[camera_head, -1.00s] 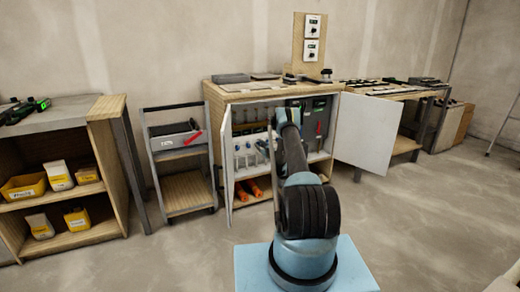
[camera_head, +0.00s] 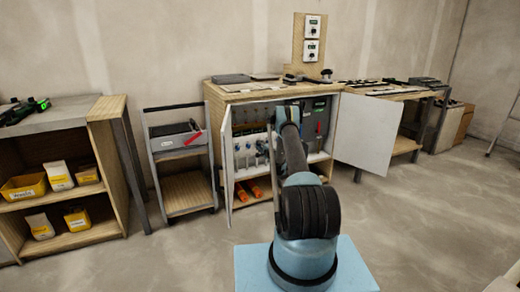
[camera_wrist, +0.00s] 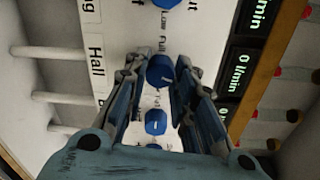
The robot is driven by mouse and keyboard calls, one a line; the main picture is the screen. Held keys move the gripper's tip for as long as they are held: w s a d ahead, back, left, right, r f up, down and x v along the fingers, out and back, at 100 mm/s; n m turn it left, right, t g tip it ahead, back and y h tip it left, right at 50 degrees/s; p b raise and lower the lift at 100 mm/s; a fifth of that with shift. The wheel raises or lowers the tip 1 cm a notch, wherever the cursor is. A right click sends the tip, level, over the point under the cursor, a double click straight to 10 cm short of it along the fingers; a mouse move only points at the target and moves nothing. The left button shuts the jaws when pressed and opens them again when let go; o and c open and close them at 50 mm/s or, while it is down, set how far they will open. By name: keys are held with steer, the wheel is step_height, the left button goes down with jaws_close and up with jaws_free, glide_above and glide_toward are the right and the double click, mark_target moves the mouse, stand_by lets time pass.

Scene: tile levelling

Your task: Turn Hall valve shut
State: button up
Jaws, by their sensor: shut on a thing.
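In the wrist view, the Hall valve is a blue round knob (camera_wrist: 160,70) with a pale mark, on a white panel. It sits beside the "Hall" label (camera_wrist: 95,55). My gripper (camera_wrist: 158,64) has one finger on each side of this knob and is shut on it. A flow display (camera_wrist: 243,70) to the right of the knob reads 0 l/min. In the head view, my arm reaches into the open cabinet (camera_head: 250,95), and it hides the gripper and the knob.
Another blue knob (camera_wrist: 156,122) lies below the held one, and one (camera_wrist: 166,3) lies above. White pegs (camera_wrist: 60,97) stick out at left. The cabinet's open doors, left (camera_head: 226,165) and right (camera_head: 365,132), flank my arm. A shelf cart (camera_head: 185,187) stands left.

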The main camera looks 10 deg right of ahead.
steer(key=shift+s+a+f+n, duration=0.1)
steer(key=shift+n, duration=0.85)
steer(key=shift+a+n, duration=0.1)
steer(key=shift+n, duration=0.85)
jaws_close()
steer(key=o, duration=1.1)
jaws_free()
steer(key=shift+c, duration=0.2)
steer(key=shift+d, duration=0.1)
steer(key=v, duration=1.2)
